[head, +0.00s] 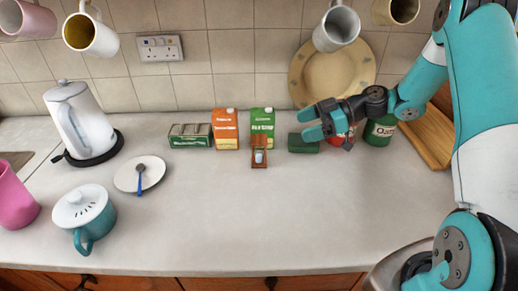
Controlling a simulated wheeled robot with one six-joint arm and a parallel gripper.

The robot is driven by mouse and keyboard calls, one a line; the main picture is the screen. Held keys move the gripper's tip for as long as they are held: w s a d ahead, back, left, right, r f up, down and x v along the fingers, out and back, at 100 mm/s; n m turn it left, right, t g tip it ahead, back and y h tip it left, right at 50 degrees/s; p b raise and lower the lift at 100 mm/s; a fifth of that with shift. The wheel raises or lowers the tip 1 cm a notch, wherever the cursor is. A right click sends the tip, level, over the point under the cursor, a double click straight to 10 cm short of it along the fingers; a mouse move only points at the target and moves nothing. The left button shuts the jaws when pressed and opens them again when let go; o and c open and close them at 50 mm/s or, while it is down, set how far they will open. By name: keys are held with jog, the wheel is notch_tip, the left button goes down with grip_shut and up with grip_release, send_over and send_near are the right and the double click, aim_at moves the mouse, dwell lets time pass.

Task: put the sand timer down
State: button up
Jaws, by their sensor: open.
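The sand timer (259,157), a small brown frame around a pale glass, stands upright on the counter (230,215), just in front of a green carton (262,121). My gripper (306,123) is open and apart from the timer, to its right and higher in the picture. Its turquoise fingers point left, with nothing seen between them. The gripper partly covers a red item behind it.
An orange carton (225,130) and a green box (190,136) stand left of the timer. A dark green block (303,144), a green tin (379,131) and a leaning plate (331,72) are to the right. Mugs hang above. The front middle counter is clear.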

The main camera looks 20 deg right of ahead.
jog(key=p, duration=0.3)
send_near(259, 139)
jog(key=x, duration=0.5)
jog(key=shift+s+f, duration=0.1)
jog(key=shift+f, duration=0.2)
jog(key=p+x, duration=0.2)
jog(key=x, duration=0.2)
jog(key=shift+a+f+p, duration=0.1)
jog(key=shift+f+p, duration=0.05)
jog(key=shift+p, duration=0.2)
jog(key=shift+w+a+f, duration=0.25)
jog(key=shift+a+f, duration=0.05)
jog(key=shift+a, duration=0.05)
jog(key=c, duration=1)
jog(key=shift+c, duration=0.4)
jog(key=shift+r, duration=0.1)
